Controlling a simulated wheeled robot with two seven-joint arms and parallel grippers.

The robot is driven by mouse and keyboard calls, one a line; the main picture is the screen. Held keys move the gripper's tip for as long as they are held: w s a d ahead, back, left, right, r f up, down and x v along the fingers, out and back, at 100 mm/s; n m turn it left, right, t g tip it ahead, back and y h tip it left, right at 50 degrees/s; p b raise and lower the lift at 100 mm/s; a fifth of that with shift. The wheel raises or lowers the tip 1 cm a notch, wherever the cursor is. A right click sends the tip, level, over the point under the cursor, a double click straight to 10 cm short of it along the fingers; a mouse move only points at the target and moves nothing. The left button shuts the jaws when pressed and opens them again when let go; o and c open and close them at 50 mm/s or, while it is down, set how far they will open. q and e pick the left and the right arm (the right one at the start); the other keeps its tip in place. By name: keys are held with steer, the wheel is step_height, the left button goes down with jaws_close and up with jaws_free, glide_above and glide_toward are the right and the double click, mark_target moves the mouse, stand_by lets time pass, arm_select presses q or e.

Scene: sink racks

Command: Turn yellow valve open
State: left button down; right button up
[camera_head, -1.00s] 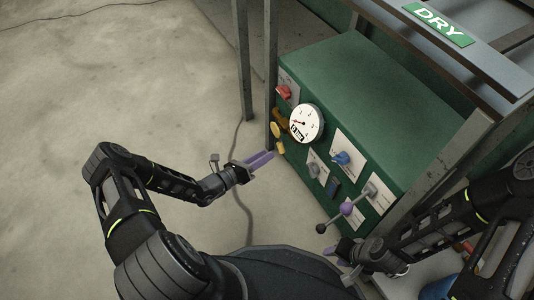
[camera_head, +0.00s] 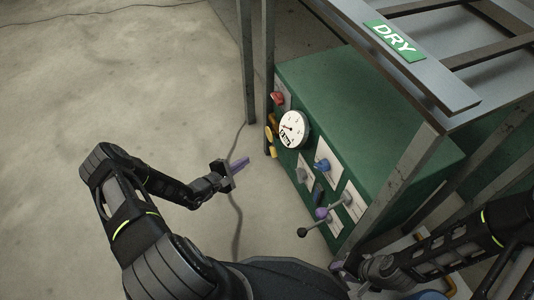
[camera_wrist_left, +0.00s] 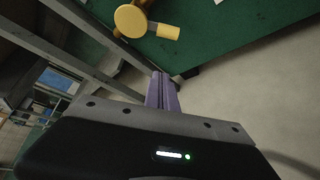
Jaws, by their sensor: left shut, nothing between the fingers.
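The yellow valve (camera_head: 269,138) is on the left part of the green box's front face, below and left of the white gauge. In the left wrist view the yellow valve (camera_wrist_left: 132,20) shows a round hub and a stubby handle at the top. My left gripper (camera_head: 242,161) has purple fingers, shut and empty. It is apart from the valve, a little to its left and below in the head view. In the left wrist view its fingertips (camera_wrist_left: 161,76) lie below the valve. My right gripper (camera_head: 338,268) is low by the box's right end, partly hidden; its jaws are unclear.
The green box (camera_head: 345,95) also carries a white gauge (camera_head: 294,129), a red knob (camera_head: 277,98), a blue knob (camera_head: 322,165) and a lever with a purple hub (camera_head: 321,213). Metal frame legs (camera_head: 269,75) stand close by the valve. The floor (camera_head: 110,90) at left is clear.

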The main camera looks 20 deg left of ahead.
mark_target(272, 146)
arm_select(q)
steer(key=shift+w+d, duration=0.1)
steer(key=b+x, duration=0.5)
steer(key=x, duration=0.5)
steer(key=shift+s+d+r, duration=0.4)
steer(key=shift+d+r, duration=0.2)
steer(key=shift+d, duration=0.1)
steer(key=shift+s+d+r, duration=0.45)
steer(key=shift+d+r, duration=0.15)
steer(key=shift+d, duration=0.15)
steer(key=shift+s+d+r+n+p, duration=0.15)
steer(key=shift+n+p, duration=0.15)
steer(key=shift+p, duration=0.35)
